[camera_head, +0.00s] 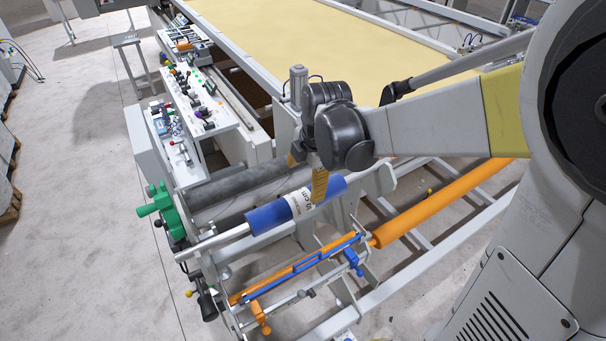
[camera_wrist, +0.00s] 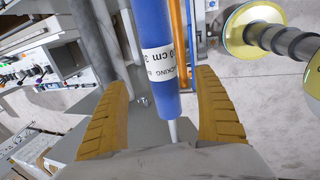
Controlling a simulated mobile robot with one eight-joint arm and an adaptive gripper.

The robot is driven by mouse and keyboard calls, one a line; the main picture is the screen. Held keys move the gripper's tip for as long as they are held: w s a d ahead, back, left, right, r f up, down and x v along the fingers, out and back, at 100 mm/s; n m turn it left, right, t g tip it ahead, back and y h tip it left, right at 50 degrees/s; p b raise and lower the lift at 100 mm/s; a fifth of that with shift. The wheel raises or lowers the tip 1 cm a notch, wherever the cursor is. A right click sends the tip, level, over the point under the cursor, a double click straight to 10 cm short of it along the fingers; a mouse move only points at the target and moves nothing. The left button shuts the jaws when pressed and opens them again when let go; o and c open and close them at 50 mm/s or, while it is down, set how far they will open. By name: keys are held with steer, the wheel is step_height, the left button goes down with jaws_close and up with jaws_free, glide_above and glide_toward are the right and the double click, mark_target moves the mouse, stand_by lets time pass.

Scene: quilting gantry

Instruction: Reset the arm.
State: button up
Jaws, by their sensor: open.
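My gripper (camera_wrist: 165,120) is open, its two yellow ribbed fingers spread on either side of a blue roll (camera_wrist: 151,25) with a white printed label in the wrist view. No contact between the fingers and the roll shows there. In the head view my gripper (camera_head: 308,182) hangs from my arm over the same blue roll (camera_head: 268,217). The roll sits on a metal bar at the front end of the gantry frame. One finger partly covers the roll and its label. Whether anything touches on the far side is hidden.
An orange roller (camera_head: 450,200) runs to the right of the blue roll. A green handle (camera_head: 155,200) sticks out at the left. A control panel (camera_head: 200,110) with several knobs stands behind it. The yellow quilting bed (camera_head: 320,45) lies beyond. Open floor (camera_head: 75,220) is at the left.

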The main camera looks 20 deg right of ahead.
stand_by(0.5)
steer(key=s+f+m+t+b, duration=0.2)
steer(key=s+f+m+b, duration=0.5)
steer(key=f+m+b, duration=0.3)
steer(key=s+f+m+t+b, duration=0.2)
steer(key=s+f+m+b, duration=0.5)
steer(key=b, duration=1.1)
step_height(320, 180, down, 4)
steer(key=m, duration=0.3)
steer(key=shift+s+a+r+h, duration=0.2)
steer(key=shift+s+a+h, duration=0.1)
steer(key=shift+s+a, duration=0.1)
steer(key=shift+w, duration=0.1)
